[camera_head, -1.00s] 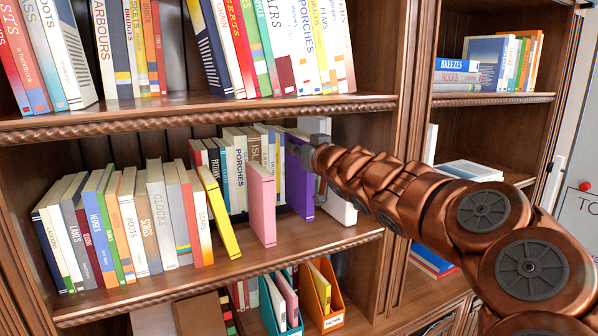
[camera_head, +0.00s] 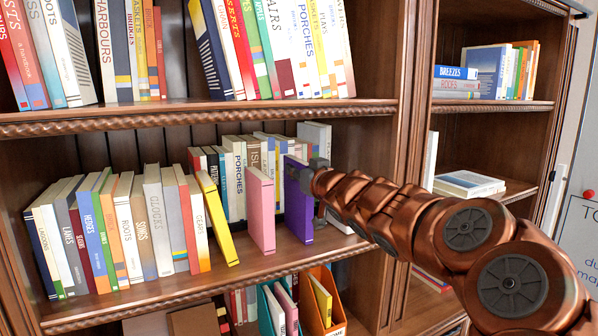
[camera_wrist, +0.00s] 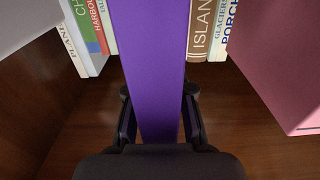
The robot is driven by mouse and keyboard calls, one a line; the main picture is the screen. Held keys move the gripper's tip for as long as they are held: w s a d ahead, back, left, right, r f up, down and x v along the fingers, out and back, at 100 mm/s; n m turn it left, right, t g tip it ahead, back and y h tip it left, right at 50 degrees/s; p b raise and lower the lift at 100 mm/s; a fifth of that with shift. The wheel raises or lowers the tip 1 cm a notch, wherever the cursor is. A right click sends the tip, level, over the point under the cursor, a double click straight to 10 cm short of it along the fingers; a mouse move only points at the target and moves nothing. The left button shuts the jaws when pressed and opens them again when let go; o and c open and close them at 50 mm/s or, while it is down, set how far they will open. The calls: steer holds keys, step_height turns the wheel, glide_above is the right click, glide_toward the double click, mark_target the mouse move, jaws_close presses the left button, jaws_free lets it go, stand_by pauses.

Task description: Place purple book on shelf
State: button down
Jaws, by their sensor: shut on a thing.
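The purple book (camera_head: 298,200) stands upright on the middle shelf (camera_head: 215,272) of the left bookcase, right of a pink book (camera_head: 261,210). My gripper (camera_head: 309,178) is shut on it from the right front. In the wrist view the purple book (camera_wrist: 150,70) fills the middle, with a black finger (camera_wrist: 160,115) on each side of it. Its lower end looks at or very near the shelf board; I cannot tell whether it touches.
A yellow book (camera_head: 217,219) leans left of the pink one. A row of books (camera_head: 235,175) stands behind. A white book (camera_wrist: 30,25) is close on the left in the wrist view, and the pink book (camera_wrist: 280,60) is on the right. The front shelf edge is bare.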

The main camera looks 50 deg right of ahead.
steer(key=c, duration=1)
jaws_free()
steer(key=p+v, duration=0.5)
steer(key=v, duration=0.7)
steer(key=shift+r+p, duration=0.15)
steer(key=shift+p, duration=0.2)
